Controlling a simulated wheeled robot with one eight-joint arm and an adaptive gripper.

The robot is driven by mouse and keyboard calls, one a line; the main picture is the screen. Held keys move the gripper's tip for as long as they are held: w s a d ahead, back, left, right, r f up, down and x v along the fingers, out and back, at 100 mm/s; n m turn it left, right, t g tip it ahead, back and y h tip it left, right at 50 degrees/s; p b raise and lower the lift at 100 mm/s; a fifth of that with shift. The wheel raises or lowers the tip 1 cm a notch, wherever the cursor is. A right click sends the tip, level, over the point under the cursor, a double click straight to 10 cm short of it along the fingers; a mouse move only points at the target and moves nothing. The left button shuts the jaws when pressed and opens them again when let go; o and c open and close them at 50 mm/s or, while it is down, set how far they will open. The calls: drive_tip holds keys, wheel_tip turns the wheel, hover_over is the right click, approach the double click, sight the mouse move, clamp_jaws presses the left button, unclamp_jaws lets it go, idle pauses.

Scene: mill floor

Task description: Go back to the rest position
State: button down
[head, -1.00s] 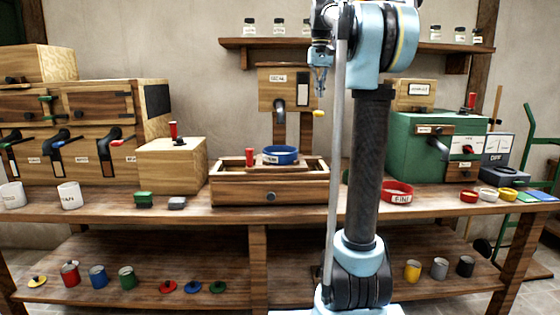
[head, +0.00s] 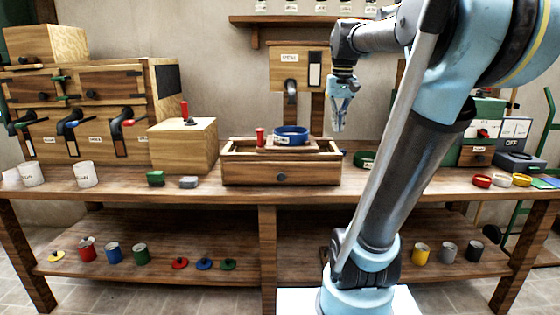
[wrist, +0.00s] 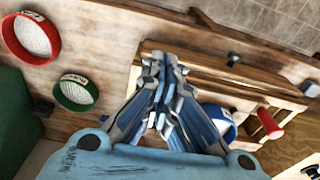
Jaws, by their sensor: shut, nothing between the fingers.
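My gripper (head: 338,122) hangs above the bench, to the right of the mill box with the crank and above and right of the blue ring (head: 291,138). Its fingers are together with nothing between them. In the wrist view my gripper (wrist: 163,72) also shows closed fingers, pointing towards the wooden drawer box. My arm is bent and leans to the right in the head view, hiding part of the bench's right side.
The drawer box (head: 281,175) carries the blue ring and a red handle (head: 260,137). A red ring (wrist: 32,38) and a green ring (wrist: 76,92) lie on the bench. A wall shelf (head: 300,19) holds jars. Cans and lids stand on the lower shelf (head: 160,232).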

drive_tip(key=s+f, duration=0.9)
drive_tip(key=f, duration=0.5)
drive_tip(key=s+f+t, duration=0.1)
drive_tip(key=s+f, duration=0.9)
drive_tip(key=f, duration=0.4)
drive_tip(key=shift+f, duration=0.2)
drive_tip(key=shift+w, duration=0.1)
drive_tip(key=shift+w+f, duration=0.2)
drive_tip(key=shift+w, duration=0.25)
